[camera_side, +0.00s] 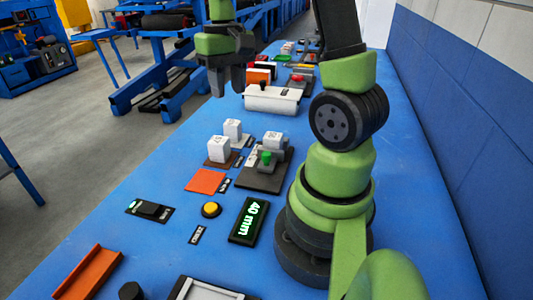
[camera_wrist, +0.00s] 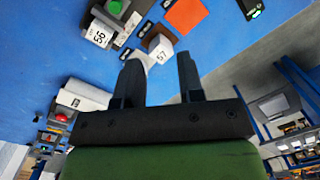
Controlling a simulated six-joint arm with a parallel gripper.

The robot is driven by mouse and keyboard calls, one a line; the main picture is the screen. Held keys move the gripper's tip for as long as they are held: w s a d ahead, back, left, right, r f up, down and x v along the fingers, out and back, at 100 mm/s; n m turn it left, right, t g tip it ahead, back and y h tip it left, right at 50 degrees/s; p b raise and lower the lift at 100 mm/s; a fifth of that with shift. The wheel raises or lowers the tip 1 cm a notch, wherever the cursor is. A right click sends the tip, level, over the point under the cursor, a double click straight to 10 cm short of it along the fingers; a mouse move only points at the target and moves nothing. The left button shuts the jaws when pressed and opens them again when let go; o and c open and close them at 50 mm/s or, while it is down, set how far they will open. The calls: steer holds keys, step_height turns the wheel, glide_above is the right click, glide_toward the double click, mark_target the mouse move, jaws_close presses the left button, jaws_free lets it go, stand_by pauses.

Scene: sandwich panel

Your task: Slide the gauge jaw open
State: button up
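The likely gauge is a dark plate (camera_side: 262,181) with grey blocks and a green knob (camera_side: 266,157), right of centre in the side view. A green knob also shows at the top of the wrist view (camera_wrist: 115,7), partly cut off by the edge. A black display (camera_side: 249,221) reads "40 mm" nearer the camera. My gripper (camera_side: 227,85) hangs above the far part of the bench, apart from the gauge. In the wrist view its two fingers (camera_wrist: 158,76) stand well apart with nothing between them.
White numbered blocks stand beside the gauge: one (camera_side: 218,148) on a brown pad, another (camera_side: 233,129) behind it. An orange square (camera_side: 205,181), a yellow button (camera_side: 211,210) and an orange channel (camera_side: 88,273) lie nearer. A white box (camera_side: 272,98) stands beyond. Blue bench is clear between stations.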

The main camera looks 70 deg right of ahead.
mark_target(266, 153)
steer(key=s+d+f+m+g+y, duration=0.2)
steer(key=s+d+f+g, duration=0.15)
steer(key=d+f, duration=0.45)
steer(key=shift+t, duration=0.35)
steer(key=x, duration=1.1)
steer(key=shift+w+a+f, duration=0.1)
steer(key=shift+a+f, duration=0.15)
